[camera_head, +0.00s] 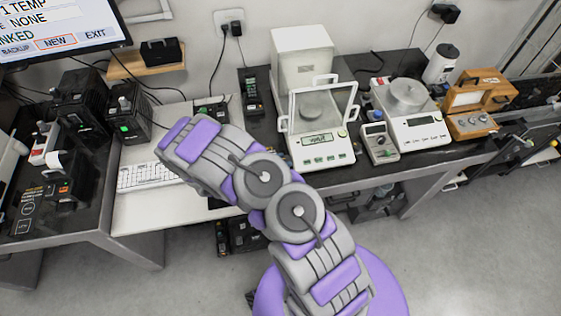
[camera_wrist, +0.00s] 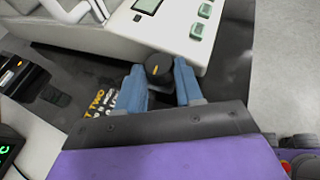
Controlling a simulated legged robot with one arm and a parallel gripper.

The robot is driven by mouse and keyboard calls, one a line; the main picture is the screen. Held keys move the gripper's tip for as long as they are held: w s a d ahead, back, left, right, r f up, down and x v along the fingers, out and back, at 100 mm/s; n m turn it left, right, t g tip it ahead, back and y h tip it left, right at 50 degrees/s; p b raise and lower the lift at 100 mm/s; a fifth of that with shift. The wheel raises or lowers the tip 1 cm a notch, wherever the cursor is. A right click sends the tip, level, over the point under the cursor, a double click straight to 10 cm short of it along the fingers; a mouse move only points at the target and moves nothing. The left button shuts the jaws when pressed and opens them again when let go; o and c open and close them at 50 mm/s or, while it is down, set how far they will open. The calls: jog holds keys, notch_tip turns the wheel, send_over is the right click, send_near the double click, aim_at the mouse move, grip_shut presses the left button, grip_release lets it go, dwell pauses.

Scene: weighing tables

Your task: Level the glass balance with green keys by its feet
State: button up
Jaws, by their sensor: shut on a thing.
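The glass balance (camera_head: 322,148) stands on the dark bench, with a draft shield, a small display and green keys along its front. Its corner with two green keys (camera_wrist: 200,20) shows at the top of the wrist view. A black round foot knob (camera_wrist: 157,68) with a yellow mark sits at that corner. My gripper (camera_wrist: 160,75) is shut on this knob, one blue finger on each side. In the head view my arm covers the gripper and the knob. I cannot read the balance's level here.
A second balance with a round pan (camera_head: 405,97) and a small grey meter (camera_head: 378,142) stand to the right, near a wooden box instrument (camera_head: 478,102). A white keyboard (camera_head: 148,174) lies left. In the wrist view a black device (camera_wrist: 22,80) is at left.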

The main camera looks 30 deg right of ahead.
jog(key=o, duration=1)
jog(key=shift+w, duration=0.1)
jog(key=p+v, duration=0.2)
jog(key=v, duration=1.5)
jog(key=shift+a+p, duration=0.3)
jog(key=shift+p, duration=0.05)
jog(key=s+d+r+m+g+y, duration=0.1)
jog(key=s+d+r+m+g, duration=0.1)
jog(key=s+d+r+m, duration=0.3)
jog(key=s+d+r+m+g+y+b, duration=0.1)
jog(key=s+r+m+g+y, duration=0.15)
jog(key=r, duration=0.45)
jog(key=s+d+r+m+g+y, duration=0.1)
jog(key=s+d+r+m+g, duration=0.1)
jog(key=s+d+r+m, duration=0.3)
jog(key=s+a+r+m+y, duration=0.2)
jog(key=s+r+y, duration=0.1)
jog(key=s, duration=0.2)
jog(key=s+a+r+m+t+y+b, duration=0.1)
jog(key=s+a+r+m+y, duration=0.1)
jog(key=s, duration=0.3)
jog(key=s+a+r+m+t+y, duration=0.1)
jog(key=s+a+r+m+y, duration=0.2)
jog(key=s, duration=0.3)
jog(key=shift+a+r+m+y, duration=0.25)
jog(key=shift+a+r+y, duration=0.1)
jog(key=shift+a+r, duration=0.3)
